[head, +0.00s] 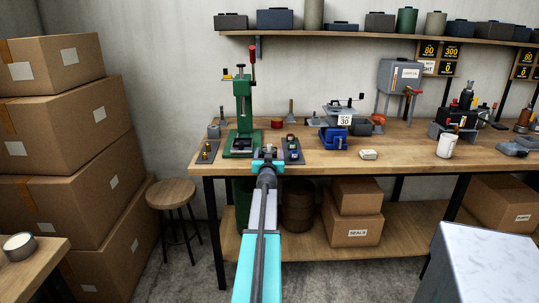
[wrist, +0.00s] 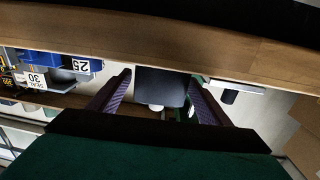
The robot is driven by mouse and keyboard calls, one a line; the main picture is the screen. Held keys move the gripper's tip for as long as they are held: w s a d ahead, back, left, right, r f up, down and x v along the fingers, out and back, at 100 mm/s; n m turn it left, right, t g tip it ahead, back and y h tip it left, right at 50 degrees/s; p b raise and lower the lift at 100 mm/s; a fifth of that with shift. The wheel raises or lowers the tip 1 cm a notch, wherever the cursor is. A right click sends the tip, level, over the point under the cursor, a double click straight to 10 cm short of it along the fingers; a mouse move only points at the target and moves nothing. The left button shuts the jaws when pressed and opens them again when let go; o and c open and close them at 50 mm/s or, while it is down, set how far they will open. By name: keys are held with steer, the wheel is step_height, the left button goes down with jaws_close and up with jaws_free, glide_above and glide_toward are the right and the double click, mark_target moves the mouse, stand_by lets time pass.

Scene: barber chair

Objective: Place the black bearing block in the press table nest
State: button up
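The green arbor press (head: 243,110) with a red handle stands on the workbench left of centre. Its low table (head: 241,146) is at the front; the nest is too small to make out. My gripper (head: 268,160) is at the bench's front edge, right of the press. In the wrist view a dark, square-faced block (wrist: 162,86), seemingly the black bearing block, fills the space between my fingers (wrist: 161,92).
A dark tray (head: 293,154) of small parts lies right of my gripper; another tray (head: 208,152) lies left of the press. A blue bin (head: 333,138) stands farther right. A stool (head: 171,193) and stacked cartons (head: 60,150) stand left. The floor ahead of the bench is partly clear.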

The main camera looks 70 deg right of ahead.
steer(key=shift+f, duration=0.15)
steer(key=v, duration=1.3)
steer(key=shift+a+b, duration=0.35)
stand_by(0.5)
stand_by(0.7)
